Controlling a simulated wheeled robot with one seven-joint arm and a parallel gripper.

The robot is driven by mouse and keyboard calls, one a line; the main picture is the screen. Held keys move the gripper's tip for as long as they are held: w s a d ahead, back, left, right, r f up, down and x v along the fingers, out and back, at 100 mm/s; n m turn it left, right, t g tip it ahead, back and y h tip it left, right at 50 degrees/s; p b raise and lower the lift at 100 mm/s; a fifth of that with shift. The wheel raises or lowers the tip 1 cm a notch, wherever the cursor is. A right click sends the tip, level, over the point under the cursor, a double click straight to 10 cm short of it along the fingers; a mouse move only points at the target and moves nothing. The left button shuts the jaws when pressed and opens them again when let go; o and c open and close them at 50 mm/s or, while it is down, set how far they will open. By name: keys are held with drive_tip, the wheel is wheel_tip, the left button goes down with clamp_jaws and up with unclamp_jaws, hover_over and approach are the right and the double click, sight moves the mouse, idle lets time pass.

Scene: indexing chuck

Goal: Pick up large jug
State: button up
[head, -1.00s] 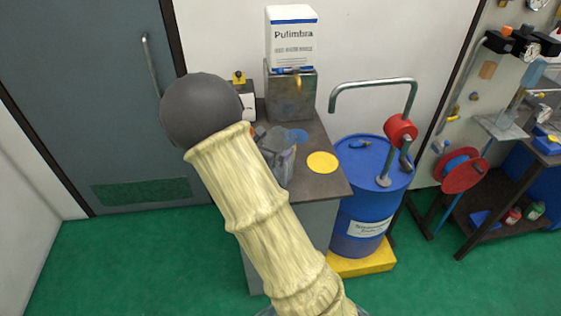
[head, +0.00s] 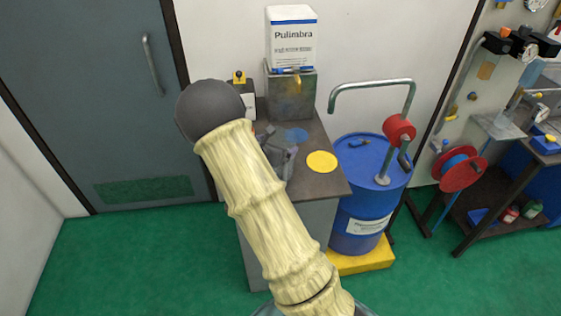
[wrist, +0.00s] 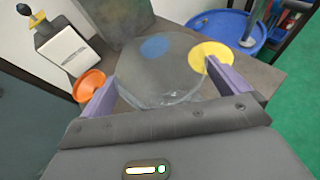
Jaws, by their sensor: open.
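A clear, greyish see-through vessel, which looks like the large jug (wrist: 165,82), stands on the grey bench top in the wrist view. My gripper (wrist: 161,72) is open, with one purple finger to the left of the jug and one to its right. The right finger's tip overlaps a yellow disc (wrist: 211,52) in the picture. Whether the fingers touch the jug I cannot tell. In the head view my arm hides much of this spot, and only a blurred grey shape shows beside it.
An orange funnel-like piece (wrist: 88,84) is close by the left finger. A blue disc (head: 296,135) lies on the bench (head: 318,184). A blue drum (head: 362,207) with a pump is right of the bench.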

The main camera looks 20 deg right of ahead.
idle(0.3)
drive_tip(key=c, duration=0.9)
drive_tip(key=shift+c, duration=0.2)
wheel_tip(320, 180, up, 10)
drive_tip(key=shift+b, duration=0.4)
